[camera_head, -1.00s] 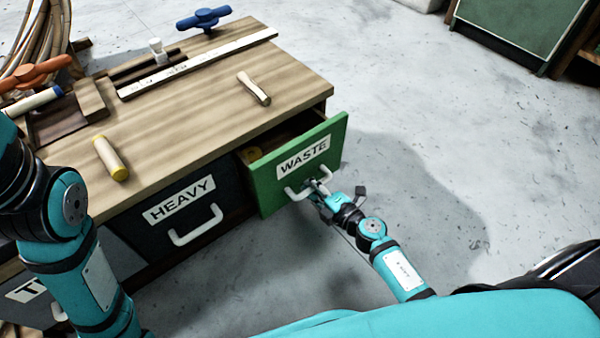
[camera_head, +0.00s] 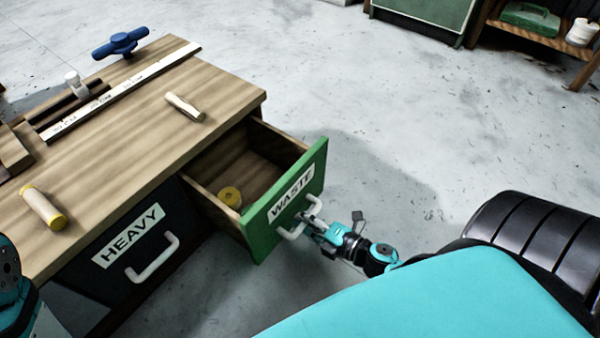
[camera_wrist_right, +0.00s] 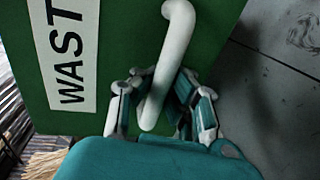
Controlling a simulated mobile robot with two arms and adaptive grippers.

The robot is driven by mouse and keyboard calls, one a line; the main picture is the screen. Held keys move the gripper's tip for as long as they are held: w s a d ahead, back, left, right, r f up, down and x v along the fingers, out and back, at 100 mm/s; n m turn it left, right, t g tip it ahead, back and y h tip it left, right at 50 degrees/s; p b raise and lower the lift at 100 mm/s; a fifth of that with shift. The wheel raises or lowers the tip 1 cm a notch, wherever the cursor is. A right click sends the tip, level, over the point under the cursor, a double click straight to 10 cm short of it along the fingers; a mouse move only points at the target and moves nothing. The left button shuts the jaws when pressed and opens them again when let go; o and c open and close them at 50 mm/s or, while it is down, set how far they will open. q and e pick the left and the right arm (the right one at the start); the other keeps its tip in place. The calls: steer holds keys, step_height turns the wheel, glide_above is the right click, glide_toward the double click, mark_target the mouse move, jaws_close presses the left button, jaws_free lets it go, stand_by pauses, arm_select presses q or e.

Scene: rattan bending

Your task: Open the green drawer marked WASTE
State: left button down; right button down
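The green WASTE drawer (camera_head: 262,228) stands well out from the workbench, and its inside shows. My right gripper (camera_head: 310,220) is at the drawer's white handle (camera_head: 291,233). In the right wrist view the fingers (camera_wrist_right: 160,105) sit on both sides of the white handle bar (camera_wrist_right: 176,45) and appear closed around it. The WASTE label (camera_wrist_right: 68,55) shows beside it. My left gripper is out of view; only part of my left arm shows at the left edge.
The dark HEAVY drawer (camera_head: 150,240) is shut, left of the green one. Floor right of the drawer is clear.

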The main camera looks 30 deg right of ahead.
steer(key=shift+w+r, duration=0.15)
steer(key=shift+r, duration=0.1)
steer(key=c, duration=1.6)
jaws_free()
steer(key=o, duration=0.4)
steer(key=shift+f, duration=0.15)
steer(key=shift+c, duration=0.2)
steer(key=shift+s+d, duration=0.1)
steer(key=shift+s, duration=0.3)
steer(key=v, duration=1.1)
steer(key=shift+s, duration=0.15)
